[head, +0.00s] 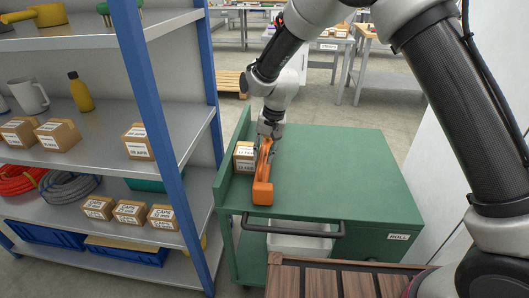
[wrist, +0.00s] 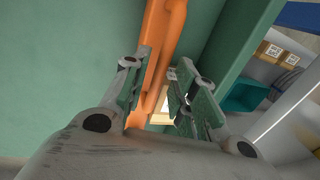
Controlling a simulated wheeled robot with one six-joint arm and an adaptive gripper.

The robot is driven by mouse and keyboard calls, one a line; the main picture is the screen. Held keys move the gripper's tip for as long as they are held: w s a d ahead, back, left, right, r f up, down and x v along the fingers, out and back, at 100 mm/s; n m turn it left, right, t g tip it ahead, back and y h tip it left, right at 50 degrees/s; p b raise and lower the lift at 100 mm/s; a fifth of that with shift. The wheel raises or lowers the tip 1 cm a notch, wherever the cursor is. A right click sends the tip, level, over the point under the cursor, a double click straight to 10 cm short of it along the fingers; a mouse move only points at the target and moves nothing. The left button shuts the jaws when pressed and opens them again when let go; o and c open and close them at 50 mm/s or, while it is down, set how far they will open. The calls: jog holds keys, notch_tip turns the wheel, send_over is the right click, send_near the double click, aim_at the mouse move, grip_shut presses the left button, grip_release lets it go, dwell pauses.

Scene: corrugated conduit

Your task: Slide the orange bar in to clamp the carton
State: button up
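The orange bar (head: 262,190) lies on the green cart top (head: 330,170), running front to back, with a thick block at its near end. A small labelled carton (head: 243,155) stands left of the bar, by the cart's raised left wall (head: 224,165). The bar hides its right part, and I cannot tell whether they touch. My gripper (head: 266,138) points down over the bar's far part. In the wrist view, my gripper (wrist: 160,82) has its fingers apart, with the orange bar (wrist: 164,35) between them, near the left finger. A gap shows beside the right finger.
A blue-posted shelf rack (head: 170,140) with several cartons, a mug and a yellow bottle stands close on the left. The cart's black handle (head: 292,229) is at the front. The cart top right of the bar is clear. A brown slatted surface (head: 335,280) is nearest.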

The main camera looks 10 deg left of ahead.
notch_tip(320, 180, up, 12)
jog(key=d, duration=0.2)
jog(key=shift+d, duration=0.15)
dwell(0.4)
jog(key=shift+f, duration=0.1)
